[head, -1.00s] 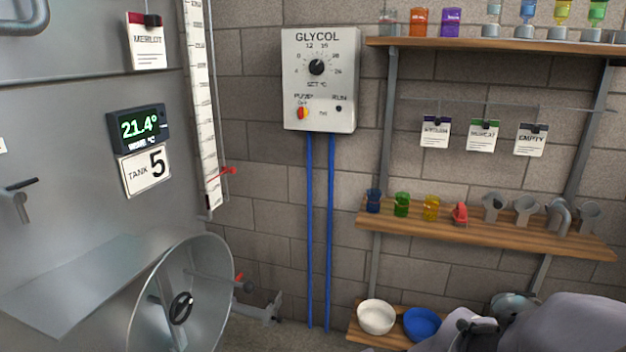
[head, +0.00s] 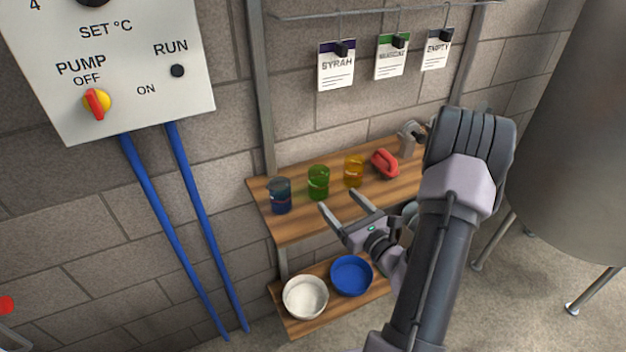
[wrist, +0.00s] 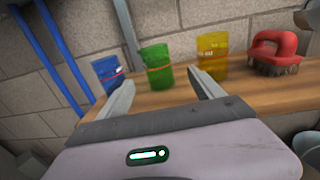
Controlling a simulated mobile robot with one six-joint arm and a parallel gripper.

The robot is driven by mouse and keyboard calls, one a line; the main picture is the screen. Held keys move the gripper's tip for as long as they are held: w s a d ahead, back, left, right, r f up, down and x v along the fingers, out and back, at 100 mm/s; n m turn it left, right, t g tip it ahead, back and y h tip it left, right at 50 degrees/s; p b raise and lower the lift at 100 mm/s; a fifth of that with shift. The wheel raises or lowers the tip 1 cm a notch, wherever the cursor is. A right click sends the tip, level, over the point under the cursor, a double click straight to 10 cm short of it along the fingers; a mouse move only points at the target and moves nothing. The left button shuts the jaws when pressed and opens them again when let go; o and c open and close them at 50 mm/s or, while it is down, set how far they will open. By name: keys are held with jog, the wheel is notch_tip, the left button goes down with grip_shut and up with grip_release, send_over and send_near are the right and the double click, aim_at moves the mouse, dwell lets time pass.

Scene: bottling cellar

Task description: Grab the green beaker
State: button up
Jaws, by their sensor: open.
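The green beaker (head: 318,183) stands upright on the wooden shelf (head: 290,228), between a blue beaker (head: 280,196) on its left and a yellow beaker (head: 353,171) on its right. In the wrist view the green beaker (wrist: 156,67) appears beyond the fingertips, between the two fingers and nearer the left one. My gripper (head: 340,201) is open and empty, with its fingers pointing toward the beakers from the front of the shelf. The fingers are apart from the green beaker.
A red brush (head: 385,163) lies right of the yellow beaker. A white bowl (head: 305,298) and a blue bowl (head: 351,275) sit on the lower shelf. Tags (head: 337,66) hang from a rail above. A control box (head: 120,60) is on the wall at left.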

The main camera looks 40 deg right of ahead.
aim_at(325, 188)
jog(key=w, duration=0.4)
jog(key=w+d, duration=0.1)
jog(key=w, duration=0.1)
jog(key=shift+w+b, duration=0.3)
jog(key=shift+w, duration=0.1)
jog(key=w+b, duration=0.1)
jog(key=w, duration=0.3)
jog(key=shift+w+d+f, duration=0.1)
jog(key=shift+w+f, duration=0.05)
jog(key=shift+w, duration=0.2)
jog(key=shift+w+d, duration=0.1)
jog(key=shift+w, duration=0.35)
jog(key=c, duration=1.5)
